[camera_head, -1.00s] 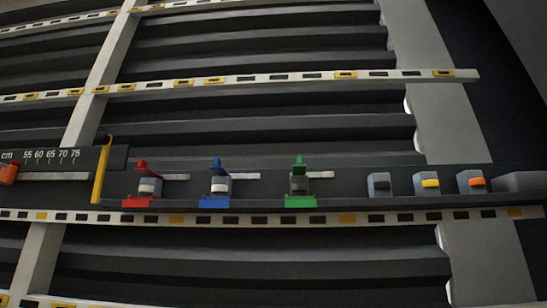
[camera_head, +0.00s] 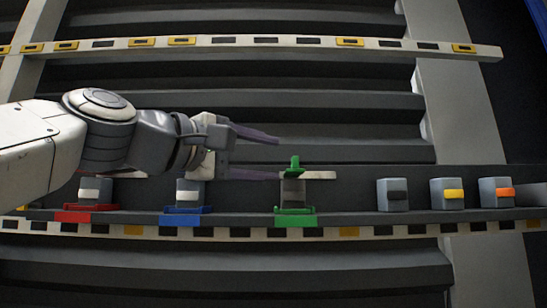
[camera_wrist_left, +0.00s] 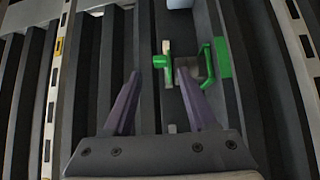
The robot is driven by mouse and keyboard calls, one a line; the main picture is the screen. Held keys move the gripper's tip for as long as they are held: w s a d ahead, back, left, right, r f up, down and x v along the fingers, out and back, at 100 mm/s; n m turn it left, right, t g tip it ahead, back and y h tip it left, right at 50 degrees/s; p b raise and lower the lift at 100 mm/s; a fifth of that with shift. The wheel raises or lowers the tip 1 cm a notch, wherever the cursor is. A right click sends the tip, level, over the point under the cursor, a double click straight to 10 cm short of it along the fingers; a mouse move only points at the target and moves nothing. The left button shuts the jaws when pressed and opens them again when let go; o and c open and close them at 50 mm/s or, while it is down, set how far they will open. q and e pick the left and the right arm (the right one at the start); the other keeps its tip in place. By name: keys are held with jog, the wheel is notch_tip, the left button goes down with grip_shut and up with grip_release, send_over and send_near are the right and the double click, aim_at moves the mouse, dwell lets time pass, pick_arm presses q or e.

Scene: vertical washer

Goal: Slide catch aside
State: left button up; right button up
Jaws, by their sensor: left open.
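The green catch (camera_head: 295,165) stands up above a grey block on the dark rail, beside a pale horizontal strip (camera_head: 320,175). A green bracket (camera_head: 296,220) sits below the block. My left gripper (camera_head: 278,158) is open, with its two purple fingers pointing right, close to the left of the green catch. In the left wrist view the green catch (camera_wrist_left: 161,62) lies just ahead of the open fingertips, nearer the right finger. I cannot tell whether a finger touches it. The blue bracket (camera_head: 186,219) and red bracket (camera_head: 86,214) show under my left arm; their upper parts are hidden.
Grey blocks with a black (camera_head: 397,195), a yellow (camera_head: 453,194) and an orange (camera_head: 505,192) front stand further right on the rail. A marked strip (camera_head: 380,231) runs below the rail. Dark slats lie behind; the space right of the green catch is open.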

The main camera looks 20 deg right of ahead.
aim_at(295, 161)
pick_arm(q)
jog(key=shift+p+x, duration=1.55)
jog(key=shift+x, duration=2.3)
jog(key=shift+f, duration=0.1)
grip_shut()
